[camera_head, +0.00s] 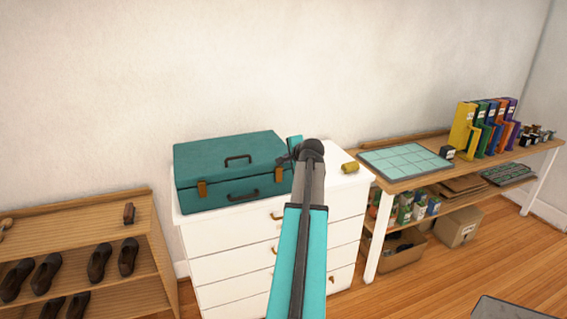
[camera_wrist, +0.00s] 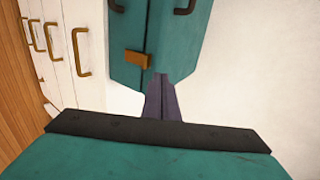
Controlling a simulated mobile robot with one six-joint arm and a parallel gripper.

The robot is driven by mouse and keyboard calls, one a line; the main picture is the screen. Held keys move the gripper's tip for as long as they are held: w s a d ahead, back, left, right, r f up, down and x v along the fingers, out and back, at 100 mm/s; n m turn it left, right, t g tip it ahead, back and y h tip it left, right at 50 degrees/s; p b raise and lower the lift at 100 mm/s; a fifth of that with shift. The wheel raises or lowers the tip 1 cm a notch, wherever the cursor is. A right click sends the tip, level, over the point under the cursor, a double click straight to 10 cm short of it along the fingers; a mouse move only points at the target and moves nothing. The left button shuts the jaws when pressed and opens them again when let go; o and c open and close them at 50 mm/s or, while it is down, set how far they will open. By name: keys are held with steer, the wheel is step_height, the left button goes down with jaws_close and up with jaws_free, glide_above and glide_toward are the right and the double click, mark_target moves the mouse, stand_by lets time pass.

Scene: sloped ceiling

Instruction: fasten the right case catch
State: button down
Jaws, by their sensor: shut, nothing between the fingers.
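A closed teal case (camera_head: 225,160) lies on top of the white drawer unit. Its right catch (camera_head: 279,174) is orange-brown and sits at the front seam, close to the left of my gripper (camera_head: 284,158). The wrist view shows the case turned on its side, with the right catch (camera_wrist: 138,60) at the seam between lid and base; whether it is latched I cannot tell. My gripper's dark fingers (camera_wrist: 161,78) are shut and empty at the case's right end, apart from the catch. The left catch (camera_head: 202,189) also lies at the seam.
Dark handles (camera_head: 243,196) stick out from the case. A yellow roll (camera_head: 349,168) lies on the drawer unit (camera_head: 235,238), right of my arm. A shoe rack (camera_head: 140,205) stands left, and a workbench (camera_head: 405,184) with binders (camera_head: 463,130) right. The wall is close behind.

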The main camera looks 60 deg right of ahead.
steer(key=s+a+r+b, duration=0.2)
steer(key=s+a+r, duration=0.1)
steer(key=r, duration=0.3)
steer(key=shift+s+a, duration=0.2)
steer(key=shift+s, duration=0.15)
steer(key=shift+w, duration=0.1)
stand_by(0.4)
